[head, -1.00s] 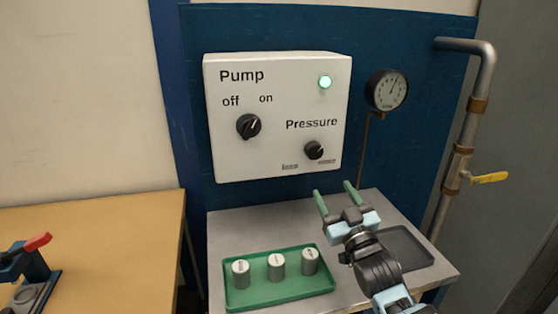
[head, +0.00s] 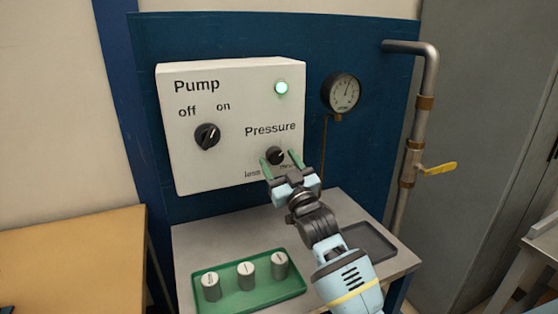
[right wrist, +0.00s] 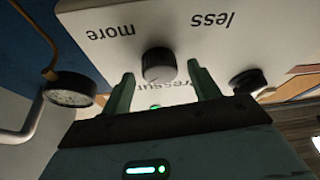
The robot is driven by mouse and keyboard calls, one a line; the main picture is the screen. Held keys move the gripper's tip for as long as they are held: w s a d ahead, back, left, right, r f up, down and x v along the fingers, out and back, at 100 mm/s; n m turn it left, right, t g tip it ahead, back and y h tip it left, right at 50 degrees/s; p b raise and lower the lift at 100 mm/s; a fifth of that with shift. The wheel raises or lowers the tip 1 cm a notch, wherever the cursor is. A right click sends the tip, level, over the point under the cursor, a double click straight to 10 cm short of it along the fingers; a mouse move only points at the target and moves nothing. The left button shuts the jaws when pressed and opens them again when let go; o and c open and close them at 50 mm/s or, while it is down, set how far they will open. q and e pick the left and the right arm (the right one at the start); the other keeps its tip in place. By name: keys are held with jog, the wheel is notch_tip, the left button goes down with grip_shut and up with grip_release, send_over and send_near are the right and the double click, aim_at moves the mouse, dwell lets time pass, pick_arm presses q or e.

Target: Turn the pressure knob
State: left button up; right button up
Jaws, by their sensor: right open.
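The pressure knob (head: 275,155) is a black round knob low on the right of the white pump panel (head: 225,165). It also shows in the right wrist view (right wrist: 158,65), between my open fingers and beyond their tips. My right gripper (head: 281,157) is open, with one green finger on each side of the knob in the head view. Contact with the knob cannot be made out. The pump switch (head: 207,136) is on the panel's left, and the green lamp (head: 281,88) is lit. My left gripper is not in view.
A pressure gauge (head: 341,93) and a pipe with a yellow-handled valve (head: 437,169) stand right of the panel. Below, the grey bench (head: 200,243) holds a green tray (head: 253,302) with three metal cylinders and a dark tray (head: 368,240).

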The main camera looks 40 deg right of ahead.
jog(key=shift+w+r, duration=0.15)
jog(key=shift+w, duration=0.25)
jog(key=c, duration=1)
jog(key=shift+m+h+p, duration=0.35)
jog(key=shift+m+h, duration=0.25)
jog(key=shift+m, duration=0.4)
jog(key=o, duration=1)
jog(key=shift+s, duration=0.1)
